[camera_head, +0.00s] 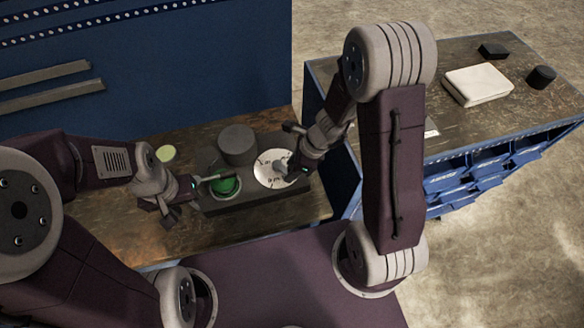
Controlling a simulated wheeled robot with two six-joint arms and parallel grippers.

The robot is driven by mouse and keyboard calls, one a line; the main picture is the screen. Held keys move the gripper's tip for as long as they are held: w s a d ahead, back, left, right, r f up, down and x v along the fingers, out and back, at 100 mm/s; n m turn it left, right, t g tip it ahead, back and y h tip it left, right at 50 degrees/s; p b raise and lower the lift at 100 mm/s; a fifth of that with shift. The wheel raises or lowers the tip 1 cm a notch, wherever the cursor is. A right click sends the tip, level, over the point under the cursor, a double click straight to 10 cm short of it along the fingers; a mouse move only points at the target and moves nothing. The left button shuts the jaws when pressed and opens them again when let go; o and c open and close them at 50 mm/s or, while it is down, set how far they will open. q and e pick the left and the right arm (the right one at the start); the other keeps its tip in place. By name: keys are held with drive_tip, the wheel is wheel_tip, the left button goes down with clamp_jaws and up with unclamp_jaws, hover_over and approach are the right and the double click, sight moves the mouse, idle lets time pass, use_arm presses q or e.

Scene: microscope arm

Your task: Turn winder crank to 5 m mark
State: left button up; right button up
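The winder is a dark block-like base (235,203) on the wooden bench top. A dark drum (238,145) stands at its back, a green round part (226,184) at its front left, and a white dial (267,168) with black marks at its right. The marks are too small to read. My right gripper (288,170) is over the right part of the dial, hiding some of it; contact and any crank handle beneath are unclear. My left gripper (172,212) is left of the base. A thin grey bar (208,178) shows between it and the green part.
A pale green disc (165,153) lies on the bench behind my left gripper. A blue pegboard (200,60) rises behind. The right bench holds a white folded item (478,84), a black block (493,51) and a dark cylinder (541,77). The bench front left is clear.

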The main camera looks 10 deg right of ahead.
clamp_jaws()
idle(1.2)
